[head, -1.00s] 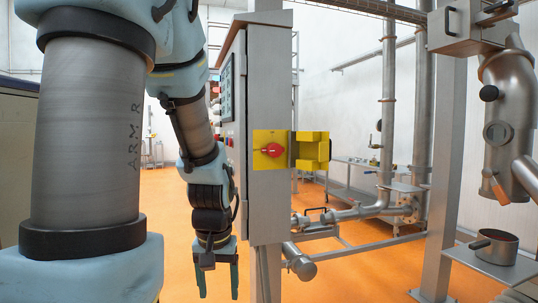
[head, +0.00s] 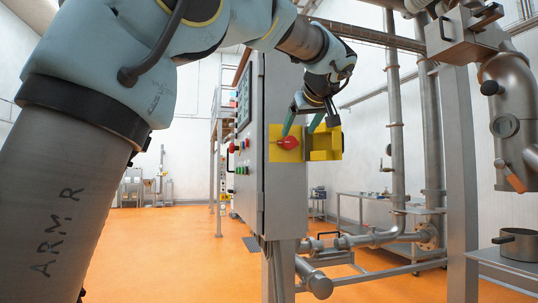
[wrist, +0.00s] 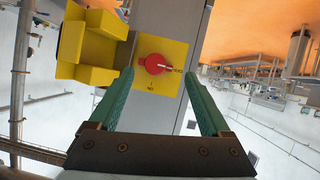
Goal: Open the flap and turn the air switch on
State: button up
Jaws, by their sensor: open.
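The red air switch (head: 288,143) sits on a yellow plate (head: 279,155) on the narrow side of the grey cabinet. In the wrist view the red knob (wrist: 152,65) has its handle lying crosswise, with small lettering at its right end and below it. The yellow flap (head: 325,146) is swung open to the right of the plate; in the wrist view the flap (wrist: 92,47) stands at the left. My gripper (head: 298,134) is open and empty. In the wrist view its green fingers (wrist: 158,74) are on either side of the knob; contact is not clear.
The grey cabinet (head: 285,210) carries buttons and a screen on its other face. Pipes (head: 375,238) run low to the right. A steel post (head: 459,170) and a pot (head: 516,244) on a shelf stand further right. The orange floor at left is clear.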

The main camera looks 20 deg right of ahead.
aim_at(291, 141)
jog(key=shift+t, duration=0.3)
jog(key=p+x, duration=0.1)
jog(key=x, duration=0.2)
jog(key=r+p+x, duration=0.1)
jog(key=x, duration=0.2)
jog(key=p+x, duration=0.1)
jog(key=x, duration=0.2)
jog(key=shift+w+d+r+p, duration=0.15)
jog(key=shift+w+d+p, duration=0.1)
jog(key=shift+p, duration=0.1)
grip_shut()
